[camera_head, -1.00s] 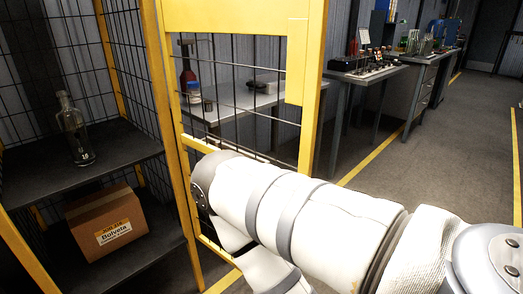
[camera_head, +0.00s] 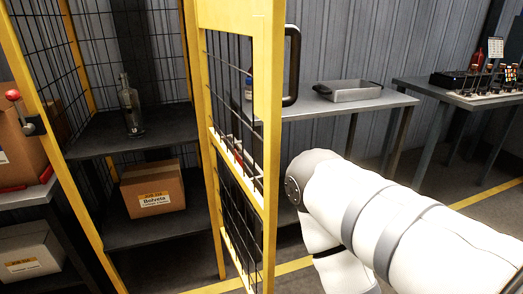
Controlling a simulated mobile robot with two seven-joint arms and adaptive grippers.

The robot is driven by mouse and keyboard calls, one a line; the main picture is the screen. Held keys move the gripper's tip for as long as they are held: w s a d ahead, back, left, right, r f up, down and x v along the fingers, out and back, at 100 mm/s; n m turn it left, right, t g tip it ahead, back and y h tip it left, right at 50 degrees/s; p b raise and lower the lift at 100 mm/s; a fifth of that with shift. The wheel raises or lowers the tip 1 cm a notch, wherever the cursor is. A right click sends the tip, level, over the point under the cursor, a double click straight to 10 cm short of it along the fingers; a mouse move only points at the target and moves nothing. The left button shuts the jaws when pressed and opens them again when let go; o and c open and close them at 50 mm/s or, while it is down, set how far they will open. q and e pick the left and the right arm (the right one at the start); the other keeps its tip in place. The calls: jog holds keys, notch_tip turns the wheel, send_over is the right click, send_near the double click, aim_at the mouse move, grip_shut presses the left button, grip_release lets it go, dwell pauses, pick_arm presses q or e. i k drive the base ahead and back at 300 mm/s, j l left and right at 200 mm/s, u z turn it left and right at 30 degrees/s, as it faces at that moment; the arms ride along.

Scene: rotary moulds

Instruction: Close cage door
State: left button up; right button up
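The yellow-framed cage door (camera_head: 269,145) with black wire mesh stands open, seen at a steep angle in the head view. Its black handle (camera_head: 293,65) is on the door's right side. The yellow cage (camera_head: 82,215) is to the left, with dark shelves inside. My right arm comes in from the lower right, its white links right of the door and below the handle. Its gripper is not visible. My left arm and gripper are out of the picture. I cannot tell if the arm touches the door.
A glass bottle (camera_head: 131,108) stands on the cage's upper shelf (camera_head: 100,136), and a cardboard box (camera_head: 152,190) sits below. Other boxes are on a rack at far left. Worktables (camera_head: 385,99) line the back wall. A grey tray (camera_head: 348,91) lies on the nearer one.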

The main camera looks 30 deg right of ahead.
aim_at(263, 21)
jog(key=i+l, duration=0.1)
jog(key=l, duration=0.35)
jog(key=i+l+u, duration=0.15)
jog(key=l, duration=0.8)
jog(key=u, duration=0.05)
